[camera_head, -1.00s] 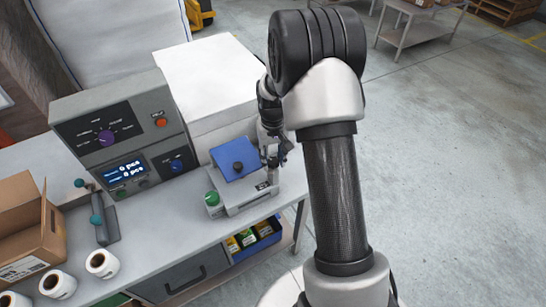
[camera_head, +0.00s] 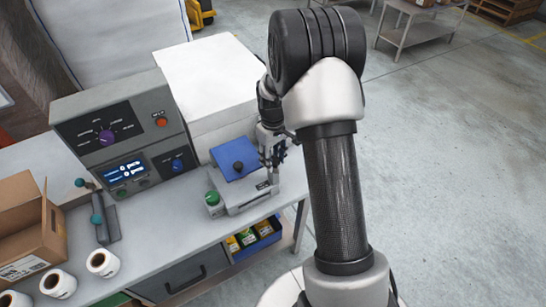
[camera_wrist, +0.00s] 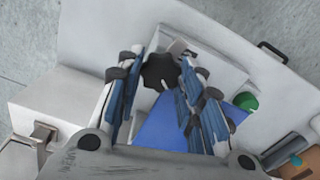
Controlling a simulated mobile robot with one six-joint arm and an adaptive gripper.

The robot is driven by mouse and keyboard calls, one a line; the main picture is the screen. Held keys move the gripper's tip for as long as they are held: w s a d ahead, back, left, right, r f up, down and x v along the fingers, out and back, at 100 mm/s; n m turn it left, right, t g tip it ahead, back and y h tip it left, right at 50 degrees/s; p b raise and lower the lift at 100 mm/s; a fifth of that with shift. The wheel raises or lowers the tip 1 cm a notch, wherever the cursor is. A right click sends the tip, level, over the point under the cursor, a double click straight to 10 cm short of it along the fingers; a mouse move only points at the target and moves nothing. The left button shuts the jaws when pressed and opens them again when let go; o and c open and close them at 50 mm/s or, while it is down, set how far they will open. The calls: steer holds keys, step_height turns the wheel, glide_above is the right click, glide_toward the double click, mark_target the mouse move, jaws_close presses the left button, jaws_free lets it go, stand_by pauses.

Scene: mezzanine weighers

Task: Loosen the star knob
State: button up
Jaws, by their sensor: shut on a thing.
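The black, lobed star knob (camera_wrist: 160,71) sits between my gripper's fingertips (camera_wrist: 158,78) in the wrist view. My gripper is shut on it, with blue-lined fingers on either side. In the head view my gripper (camera_head: 272,160) is at the right side of the small bench scale (camera_head: 249,194), by its blue plate (camera_head: 231,153). There the fingers hide the star knob. The blue plate also shows below the knob in the wrist view (camera_wrist: 160,130), partly covered by the fingers.
A dark round piece (camera_head: 238,167) stands on the blue plate. A grey control console (camera_head: 125,135) and white box (camera_head: 205,80) stand behind. Label rolls (camera_head: 102,262) and a cardboard box (camera_head: 30,232) are left.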

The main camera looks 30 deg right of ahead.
steer(key=o, duration=1.1)
steer(key=shift+c, duration=0.2)
step_height(320, 180, up, 12)
stand_by(0.4)
steer(key=s+a+r+m+t+b, duration=0.15)
steer(key=s+a+r+b, duration=0.25)
steer(key=s+a+r, duration=0.65)
steer(key=s+a+f+t+b, duration=0.1)
steer(key=s+f, duration=0.1)
steer(key=s, duration=0.6)
steer(key=s+a+f+m+t+b, duration=0.1)
steer(key=s+a+f+t+b, duration=0.1)
steer(key=s, duration=0.6)
